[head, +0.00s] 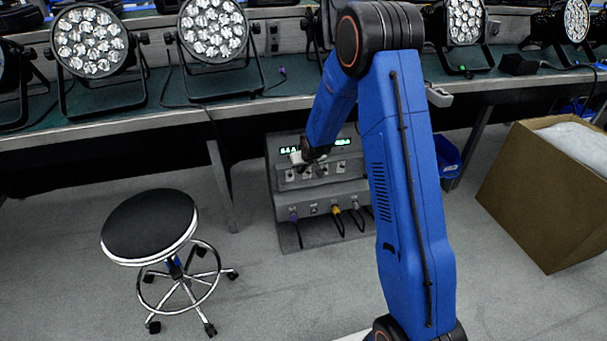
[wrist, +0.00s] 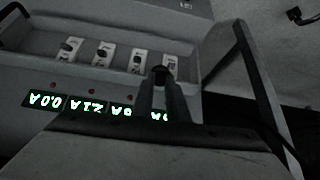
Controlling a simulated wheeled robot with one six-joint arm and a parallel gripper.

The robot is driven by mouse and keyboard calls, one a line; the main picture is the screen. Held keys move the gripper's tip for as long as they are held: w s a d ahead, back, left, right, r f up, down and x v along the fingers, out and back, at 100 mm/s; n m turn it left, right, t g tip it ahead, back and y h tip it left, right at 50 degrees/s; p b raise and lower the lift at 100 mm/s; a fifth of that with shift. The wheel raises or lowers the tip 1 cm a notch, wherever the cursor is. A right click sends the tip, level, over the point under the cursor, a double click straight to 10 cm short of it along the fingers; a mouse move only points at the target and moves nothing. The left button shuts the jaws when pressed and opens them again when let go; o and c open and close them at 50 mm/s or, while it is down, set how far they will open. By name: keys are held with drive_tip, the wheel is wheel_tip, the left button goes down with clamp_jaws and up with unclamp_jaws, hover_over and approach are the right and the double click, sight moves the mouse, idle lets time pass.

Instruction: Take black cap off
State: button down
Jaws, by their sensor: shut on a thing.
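A grey power unit (head: 285,190) stands on the floor under the bench, with green digits and a row of fittings on its front. In the wrist view its front panel (wrist: 30,72) appears upside down, with fittings on white plates (wrist: 103,52). My gripper (wrist: 161,88) is at this row, its two grey fingers shut on a small round black cap (wrist: 161,73) at their tips. Whether the cap is still seated on the panel cannot be told. In the head view my gripper (head: 314,156) is at the unit's upper front; the cap is too small to make out.
A bench (head: 110,122) carrying several par cans (head: 92,40) runs above the unit. A black-topped stool (head: 150,225) stands to the left, a cardboard box (head: 535,195) to the right. Cables (head: 338,222) hang from the unit's lower front.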

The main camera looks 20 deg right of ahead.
drive_tip(key=shift+s+a+r, duration=0.1)
drive_tip(key=shift+s+r, duration=0.1)
drive_tip(key=shift+r, duration=0.85)
drive_tip(key=shift+r, duration=0.15)
